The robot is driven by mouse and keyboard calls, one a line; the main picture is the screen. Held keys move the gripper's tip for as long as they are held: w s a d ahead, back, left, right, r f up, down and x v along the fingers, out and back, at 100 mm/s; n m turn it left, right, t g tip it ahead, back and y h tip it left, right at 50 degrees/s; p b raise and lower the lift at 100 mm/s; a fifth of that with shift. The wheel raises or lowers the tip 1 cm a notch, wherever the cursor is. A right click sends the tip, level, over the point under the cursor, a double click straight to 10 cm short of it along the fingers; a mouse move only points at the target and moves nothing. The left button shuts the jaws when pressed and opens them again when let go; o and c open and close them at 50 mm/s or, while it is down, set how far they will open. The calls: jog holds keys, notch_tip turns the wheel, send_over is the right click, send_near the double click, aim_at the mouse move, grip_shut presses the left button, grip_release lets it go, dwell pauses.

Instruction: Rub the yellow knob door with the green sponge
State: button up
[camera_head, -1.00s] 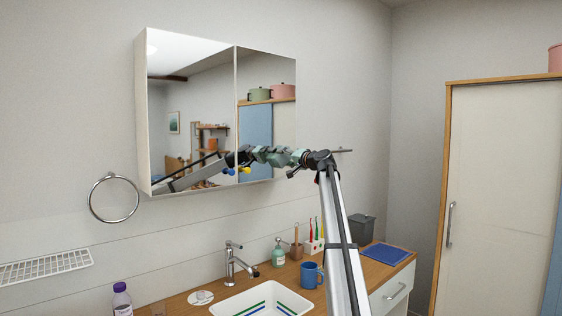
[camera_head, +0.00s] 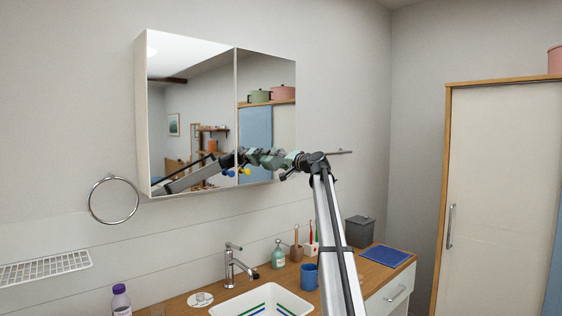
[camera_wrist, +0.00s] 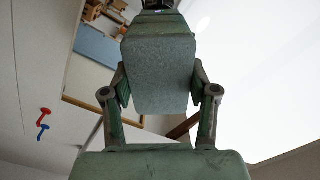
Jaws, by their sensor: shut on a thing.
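The yellow knob (camera_head: 245,171) sits low on the right mirrored door (camera_head: 267,80) of the wall cabinet, near the seam. A blue knob (camera_head: 228,173) sits on the left door; both knobs show reflections. My gripper (camera_head: 284,160) is just right of the yellow knob, in front of the right door. In the wrist view it is shut on the grey-green sponge (camera_wrist: 160,75), with a finger on either side. In the head view the green gripper, sponge and their reflections run together. I cannot tell whether the sponge touches the mirror; no contact with the yellow knob shows.
Below are a faucet (camera_head: 233,262), soap bottle (camera_head: 278,255), blue mug (camera_head: 309,275) and sink (camera_head: 262,300). A towel ring (camera_head: 114,179) hangs left of the cabinet; a short bar (camera_head: 340,152) is on the wall right. The wrist view shows a small red thing (camera_wrist: 45,113).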

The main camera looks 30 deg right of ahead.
aim_at(259, 160)
jog(key=shift+s+a+p, duration=0.1)
jog(key=shift+s+a, duration=0.25)
jog(key=shift+a, duration=0.85)
jog(key=shift+s+a+p, duration=0.1)
jog(key=shift+s+a, duration=0.2)
jog(key=shift+a, duration=0.95)
jog(key=shift+s+a+p, duration=0.1)
jog(key=shift+s+a, duration=0.25)
jog(key=shift+a, duration=0.85)
jog(key=shift+s, duration=0.1)
jog(key=shift+v, duration=2.95)
jog(key=shift+d+r, duration=0.1)
jog(key=shift+d, duration=0.05)
jog(key=shift+v, duration=1.45)
